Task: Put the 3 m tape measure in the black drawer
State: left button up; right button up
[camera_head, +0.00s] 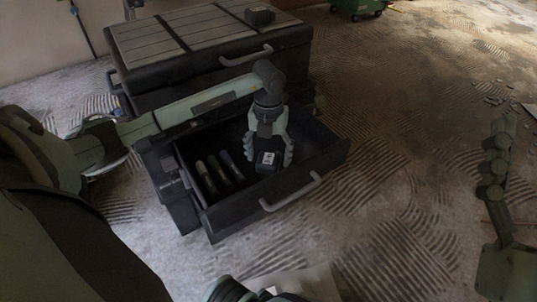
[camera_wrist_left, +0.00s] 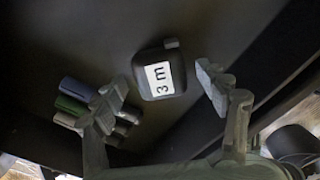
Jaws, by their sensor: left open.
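The 3 m tape measure (camera_head: 267,161) is a small black block with a white label; the label reads "3 m" in the left wrist view (camera_wrist_left: 158,78). It is inside the pulled-out black drawer (camera_head: 225,222), on the right of the drawer's contents. My left gripper (camera_head: 270,160) points down into the drawer with its fingers on either side of the tape measure. In the left wrist view the gripper (camera_wrist_left: 165,88) is open, with a gap between each finger and the tape measure.
The ridged floor right of the drawer is clear.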

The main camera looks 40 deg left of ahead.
aim_at(268, 158)
pick_arm(q)
jog(key=shift+r, duration=0.1)
jog(key=shift+r, duration=0.25)
notch_tip(268, 158, up, 12)
jog(key=p, duration=0.2)
jog(key=shift+f, duration=0.15)
pick_arm(e)
jog(key=f+g, duration=0.1)
jog(key=w+f+g, duration=0.1)
jog(key=f, duration=0.1)
jog(key=a+f+g, duration=0.1)
jog(key=shift+w+f+g+h, duration=0.3)
jog(key=shift+w+f+h, duration=0.05)
jog(key=shift+w+h, duration=0.05)
